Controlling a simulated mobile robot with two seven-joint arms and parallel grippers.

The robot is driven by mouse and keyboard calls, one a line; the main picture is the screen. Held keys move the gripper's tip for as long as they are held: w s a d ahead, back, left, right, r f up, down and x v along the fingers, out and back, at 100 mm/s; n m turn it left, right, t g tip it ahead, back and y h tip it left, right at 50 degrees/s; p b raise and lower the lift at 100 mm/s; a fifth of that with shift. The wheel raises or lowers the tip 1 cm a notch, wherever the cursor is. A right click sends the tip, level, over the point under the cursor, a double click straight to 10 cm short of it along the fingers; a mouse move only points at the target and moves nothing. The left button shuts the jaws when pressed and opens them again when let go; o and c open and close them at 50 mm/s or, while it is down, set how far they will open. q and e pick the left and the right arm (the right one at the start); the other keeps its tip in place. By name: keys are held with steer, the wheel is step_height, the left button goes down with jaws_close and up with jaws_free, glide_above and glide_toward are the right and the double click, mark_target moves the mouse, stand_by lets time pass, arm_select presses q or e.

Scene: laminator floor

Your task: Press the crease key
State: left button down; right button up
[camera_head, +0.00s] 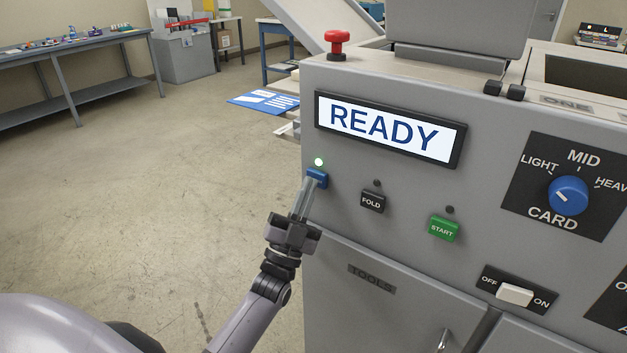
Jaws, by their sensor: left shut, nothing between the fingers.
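The machine's grey front panel (400,200) fills the right half. A blue key (317,177) is at its left end, with a lit green lamp (319,161) above it. My left gripper (313,181) is shut and empty, its fingertips at the blue key and covering part of it, including any label. I cannot tell whether the tips press it in. To the right are a black FOLD key (373,201) and a green START key (445,228), each under a dark lamp. The display (390,129) reads READY. My right gripper is not in view.
A blue CARD dial (568,195) and a white OFF/ON switch (514,295) sit farther right. A red knob (338,44) stands on top of the machine. A workbench (75,55) is at the back left. The floor on the left is clear.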

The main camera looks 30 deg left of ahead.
arm_select(q)
steer(key=shift+s+p, duration=0.3)
steer(key=shift+s, duration=0.35)
steer(key=shift+s, duration=0.1)
steer(key=s+p, duration=0.1)
steer(key=s, duration=0.1)
steer(key=s+p, duration=0.1)
steer(key=s, duration=0.2)
steer(key=shift+s+a+p, duration=0.25)
steer(key=shift+s+p, duration=0.15)
steer(key=shift+f, duration=0.1)
steer(key=s+d+f+n+g+h, duration=0.1)
steer(key=s+d+f+g, duration=0.2)
steer(key=s+f+g, duration=0.2)
steer(key=s+d+f+n+g+p, duration=0.1)
steer(key=s+d+f+n+g, duration=0.1)
steer(key=s+f+g, duration=0.3)
steer(key=s+d+f+n+g+h+p, duration=0.1)
steer(key=s+d+f+g, duration=0.3)
steer(key=f, duration=0.8)
steer(key=s+g, duration=0.1)
steer(key=g, duration=0.1)
steer(key=shift+s+d+n+g+h, duration=0.15)
steer(key=shift+d+n+g+h, duration=0.15)
steer(key=shift+n+g, duration=0.1)
